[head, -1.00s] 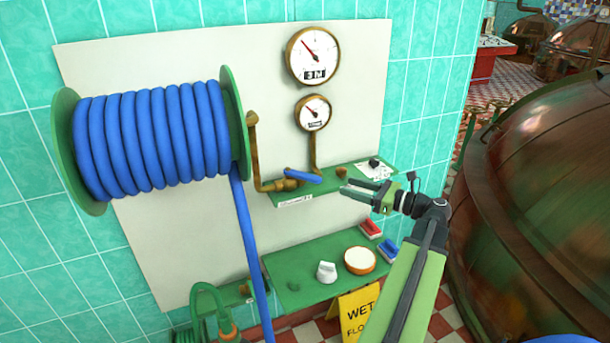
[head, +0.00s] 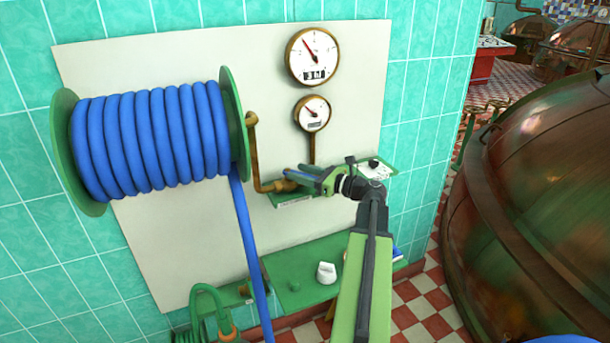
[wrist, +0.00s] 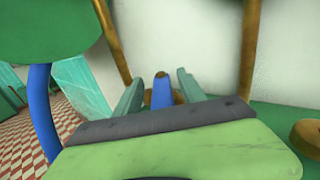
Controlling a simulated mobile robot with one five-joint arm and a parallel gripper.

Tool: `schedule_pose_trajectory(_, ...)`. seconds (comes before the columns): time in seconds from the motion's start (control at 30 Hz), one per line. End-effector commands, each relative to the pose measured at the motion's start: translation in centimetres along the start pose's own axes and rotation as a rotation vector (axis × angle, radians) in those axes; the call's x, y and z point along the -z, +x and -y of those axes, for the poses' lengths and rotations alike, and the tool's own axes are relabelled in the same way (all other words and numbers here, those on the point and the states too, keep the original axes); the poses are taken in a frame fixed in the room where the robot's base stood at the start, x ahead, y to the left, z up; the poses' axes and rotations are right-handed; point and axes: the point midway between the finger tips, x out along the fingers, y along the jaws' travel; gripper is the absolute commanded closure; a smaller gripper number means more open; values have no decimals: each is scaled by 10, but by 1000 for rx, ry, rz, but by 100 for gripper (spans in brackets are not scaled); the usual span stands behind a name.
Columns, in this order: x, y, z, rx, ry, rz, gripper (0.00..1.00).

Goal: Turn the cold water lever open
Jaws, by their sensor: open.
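The blue lever (wrist: 162,92) sits on a brass valve at the end of the bent brass pipe (head: 254,150), above the upper green shelf (head: 293,200). In the wrist view it stands between my two fingers, with a gap showing on each side. My gripper (wrist: 160,88) is open around the lever and not closed on it. In the head view my gripper (head: 303,175) is at the valve and partly covers the lever. No writing marks it as cold water.
A reel of blue hose (head: 150,135) is on the wall at left, its hose (head: 250,250) hanging down. Two gauges (head: 313,57) are above the shelf. A white knob (head: 326,272) is on the lower shelf (head: 290,275). A large copper kettle (head: 540,200) stands at right.

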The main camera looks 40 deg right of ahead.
Motion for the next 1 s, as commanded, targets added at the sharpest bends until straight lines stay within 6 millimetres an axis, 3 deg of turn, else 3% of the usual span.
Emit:
schedule_pose_trajectory(0.27, 0, 2, 0, -1, 0, 0, 54)
schedule_pose_trajectory(0.6, 0, 2, -1, -2, 0, 0, 99)
schedule_pose_trajectory(1.0, 0, 2, -2, -4, 0, 0, 100)
